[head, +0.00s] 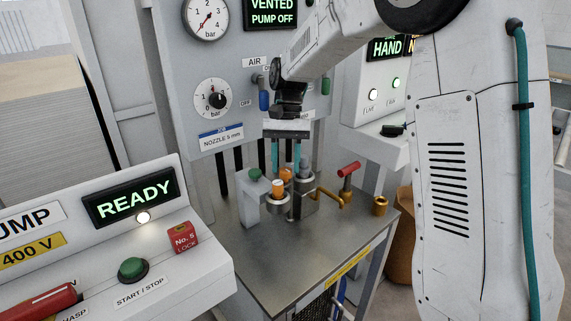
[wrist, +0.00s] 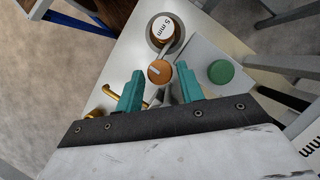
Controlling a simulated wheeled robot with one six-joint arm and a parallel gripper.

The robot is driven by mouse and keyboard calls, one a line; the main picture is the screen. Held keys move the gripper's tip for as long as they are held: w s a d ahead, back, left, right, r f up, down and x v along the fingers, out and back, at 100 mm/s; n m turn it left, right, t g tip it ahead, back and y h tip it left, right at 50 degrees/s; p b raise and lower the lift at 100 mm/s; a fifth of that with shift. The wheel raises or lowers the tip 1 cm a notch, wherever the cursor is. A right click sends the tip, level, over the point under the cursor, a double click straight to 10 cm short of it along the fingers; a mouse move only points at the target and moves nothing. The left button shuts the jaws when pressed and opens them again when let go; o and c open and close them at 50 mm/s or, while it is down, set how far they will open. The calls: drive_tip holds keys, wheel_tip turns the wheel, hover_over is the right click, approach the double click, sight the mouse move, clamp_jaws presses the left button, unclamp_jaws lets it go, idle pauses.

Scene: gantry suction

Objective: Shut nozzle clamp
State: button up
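The clamp fixture (head: 304,204) stands on the steel table, with a grey cylinder and orange parts on it. I cannot tell which part is the clamp's moving piece or whether it is shut. An orange knob (head: 286,174) shows just below my gripper (head: 286,163). In the wrist view the orange knob (wrist: 159,72) with a pale line lies at the tips of my gripper (wrist: 160,78). Its teal fingers are apart, one on each side of the knob; contact cannot be told. A nozzle marked 5 mm (wrist: 166,30) sits beyond the knob.
A green button (head: 254,174) on a grey block stands left of the fixture. A brass hooked rod (head: 329,197), a red-handled lever (head: 348,169) and a brass cup (head: 380,206) are at right. The steel table's (head: 275,250) front is clear. A READY display (head: 129,202) is lit.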

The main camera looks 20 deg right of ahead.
drive_tip(key=v, duration=0.7)
idle(0.3)
drive_tip(key=s+d+f+n+t+h, duration=0.1)
drive_tip(key=s+n+t, duration=0.4)
drive_tip(key=s, duration=2.8)
drive_tip(key=shift+s+d+f+t+h, duration=0.2)
drive_tip(key=shift+d+f+t+h, duration=0.1)
drive_tip(key=shift+f+h, duration=0.2)
drive_tip(key=shift+d, duration=0.1)
drive_tip(key=shift+c, duration=0.2)
